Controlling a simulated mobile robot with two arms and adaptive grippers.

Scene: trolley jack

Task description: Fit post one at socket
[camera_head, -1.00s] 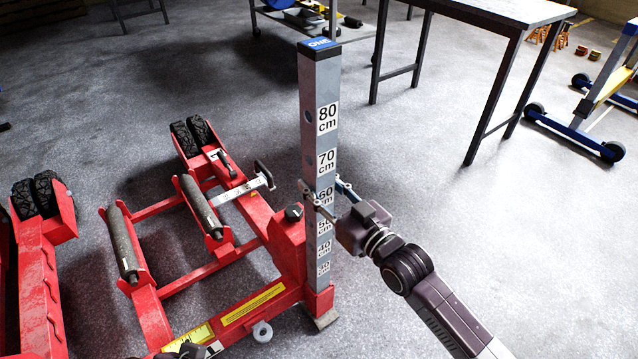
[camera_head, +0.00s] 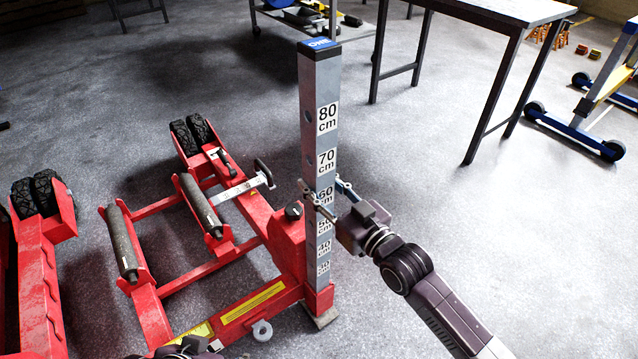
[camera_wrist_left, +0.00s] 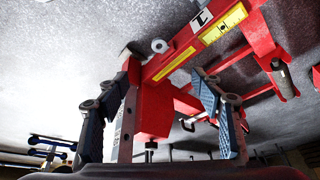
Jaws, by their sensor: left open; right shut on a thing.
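Post one (camera_head: 318,75) is a tall grey square tube with a blue cap and white centimetre labels. It stands upright, its lower end at the red socket (camera_head: 321,302) on the jack frame's corner. How deep it sits inside is hidden. My right gripper (camera_head: 321,194) is shut on the post near the 60 cm label. My left gripper (camera_head: 190,346) only partly shows at the bottom edge of the head view, beside the frame's front beam. In the left wrist view, its fingers (camera_wrist_left: 158,88) are open and apart, with red jack parts beyond them.
The red trolley jack (camera_head: 255,305) has black rollers (camera_head: 203,205) and wheels (camera_head: 191,134) left of the post. Another red unit (camera_head: 40,280) stands at the far left. A table (camera_head: 500,10) stands behind to the right.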

